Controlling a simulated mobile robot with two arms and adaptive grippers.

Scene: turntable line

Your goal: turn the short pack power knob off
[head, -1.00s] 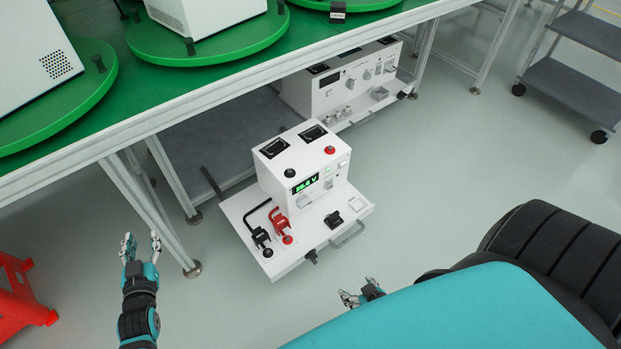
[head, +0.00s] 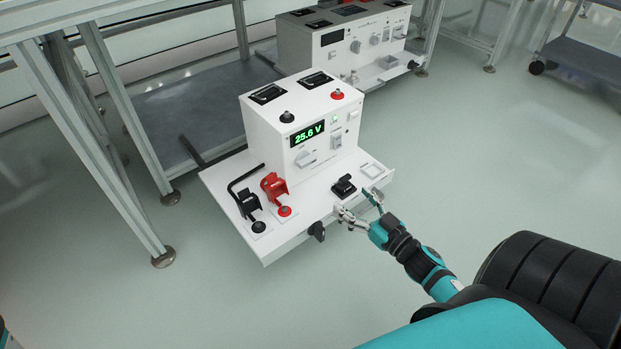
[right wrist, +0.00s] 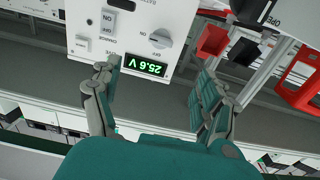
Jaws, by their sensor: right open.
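The near white power pack (head: 310,125) stands on its white pull-out tray (head: 270,235), with a green 25.6 V display (head: 308,133). Its pale rotary knob (head: 305,158) sits on the front face below the display; it also shows in the right wrist view (right wrist: 162,38), seen upside down. The knob's exact setting is hard to read. My right gripper (head: 358,207) is open and empty over the tray's front edge, apart from the knob. In the right wrist view its spread fingers (right wrist: 157,85) flank the display. My left gripper is out of view.
A black and a red connector (head: 272,187) stand on the tray's left. A black part (head: 343,187) lies near my right gripper. A rocker switch (head: 337,142) is right of the knob. A second white pack (head: 350,45) stands behind.

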